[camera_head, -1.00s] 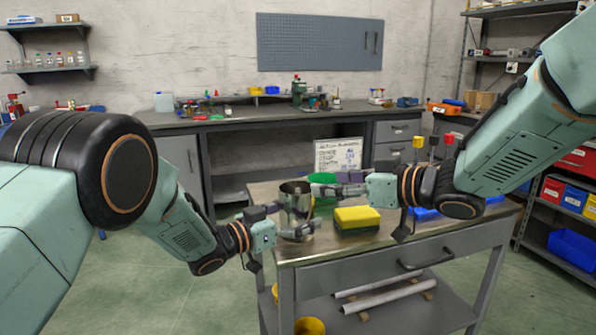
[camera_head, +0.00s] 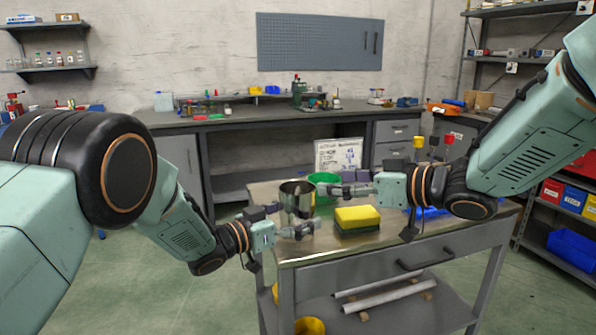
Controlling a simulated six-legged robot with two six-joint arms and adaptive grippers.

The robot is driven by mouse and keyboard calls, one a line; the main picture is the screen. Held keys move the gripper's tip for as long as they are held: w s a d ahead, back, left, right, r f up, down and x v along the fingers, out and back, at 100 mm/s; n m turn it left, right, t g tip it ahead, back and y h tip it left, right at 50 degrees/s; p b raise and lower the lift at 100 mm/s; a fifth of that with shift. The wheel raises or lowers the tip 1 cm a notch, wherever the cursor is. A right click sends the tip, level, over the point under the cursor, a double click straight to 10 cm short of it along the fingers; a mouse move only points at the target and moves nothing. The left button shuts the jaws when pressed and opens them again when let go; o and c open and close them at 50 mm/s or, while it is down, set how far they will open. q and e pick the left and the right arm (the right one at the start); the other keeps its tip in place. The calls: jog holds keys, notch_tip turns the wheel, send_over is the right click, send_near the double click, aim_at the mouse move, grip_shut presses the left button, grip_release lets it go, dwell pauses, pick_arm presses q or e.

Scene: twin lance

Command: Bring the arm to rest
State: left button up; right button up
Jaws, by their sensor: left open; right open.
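My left gripper (camera_head: 294,219) is the lower one. It is open at the near left corner of the metal-topped cart, with its fingers in front of and beside a steel cup (camera_head: 296,192). I cannot tell whether they touch the cup. My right gripper (camera_head: 335,184) is open and empty above the cart, pointing left, to the right of the steel cup. A green cup (camera_head: 322,179) stands behind its fingertips, partly hidden by them.
A yellow and green sponge (camera_head: 357,215) lies on the cart top (camera_head: 335,242) below my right gripper. A whiteboard (camera_head: 338,155) with writing stands behind. Black, yellow and red-topped items (camera_head: 447,139) rise near my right wrist.

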pick_arm(q)
jog(key=v, duration=1.2)
jog(key=x, duration=1.1)
jog(key=shift+w+d, duration=0.1)
jog(key=shift+d, duration=0.05)
jog(key=shift+w, duration=0.25)
jog(key=shift+d, duration=0.3)
pick_arm(e)
jog(key=x, duration=0.5)
jog(key=f+x, duration=0.1)
jog(key=x, duration=0.1)
jog(key=shift+w+a+f, duration=0.1)
jog(key=shift+w+a, duration=0.05)
jog(key=shift+w, duration=0.05)
pick_arm(q)
jog(key=shift+s+a, duration=0.1)
pick_arm(e)
jog(key=shift+a, duration=0.2)
jog(key=shift+w, duration=0.1)
pick_arm(q)
jog(key=shift+a, duration=0.1)
pick_arm(e)
jog(key=shift+d+r, duration=0.1)
jog(key=shift+r, duration=0.1)
